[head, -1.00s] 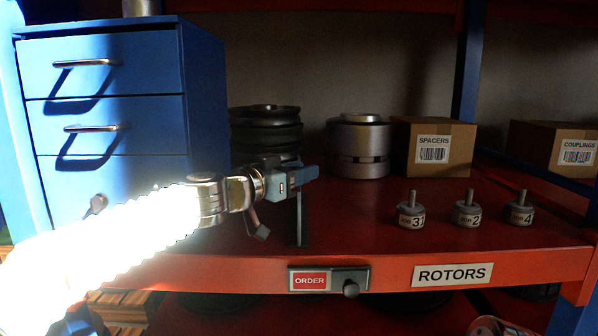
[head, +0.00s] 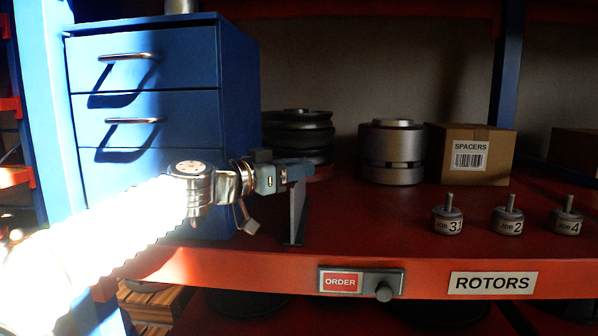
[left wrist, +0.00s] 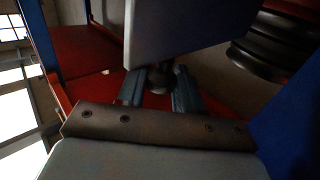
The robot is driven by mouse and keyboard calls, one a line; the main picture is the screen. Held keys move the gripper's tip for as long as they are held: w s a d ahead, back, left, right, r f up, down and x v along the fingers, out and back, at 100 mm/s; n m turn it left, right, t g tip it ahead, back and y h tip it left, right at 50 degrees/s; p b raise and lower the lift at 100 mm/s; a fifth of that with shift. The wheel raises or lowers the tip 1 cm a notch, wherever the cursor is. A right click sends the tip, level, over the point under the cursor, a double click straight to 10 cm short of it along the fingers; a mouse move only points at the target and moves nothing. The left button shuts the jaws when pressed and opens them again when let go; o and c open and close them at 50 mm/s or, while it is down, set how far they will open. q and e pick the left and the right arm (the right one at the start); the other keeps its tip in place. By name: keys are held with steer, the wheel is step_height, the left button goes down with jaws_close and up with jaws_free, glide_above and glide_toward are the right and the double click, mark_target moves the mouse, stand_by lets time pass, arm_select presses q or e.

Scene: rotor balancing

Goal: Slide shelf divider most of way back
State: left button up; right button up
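The shelf divider (head: 297,208) is a thin grey upright plate standing on the red shelf, right of the blue drawer cabinet. My left gripper (head: 297,170) is at the divider's upper part, above the shelf's front. In the left wrist view, the large grey plate (left wrist: 185,32) of the divider fills the top. There, the two blue-grey fingers of my left gripper (left wrist: 161,90) sit on either side of a dark round knob at its lower edge and look shut on it. Finger contact is partly in shadow. My right gripper is not in view.
The blue drawer cabinet (head: 150,125) stands close left of the divider. Dark stacked discs (head: 298,140), a metal rotor (head: 391,150) and a spacers box (head: 470,165) stand behind. Several small rotors (head: 508,221) are at right. The middle of the red shelf (head: 375,225) is clear.

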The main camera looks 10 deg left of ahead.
arm_select(q)
steer(key=o, duration=0.3)
steer(key=shift+r, duration=0.1)
steer(key=shift+s+a+b, duration=0.3)
steer(key=b+v, duration=0.3)
steer(key=v, duration=1)
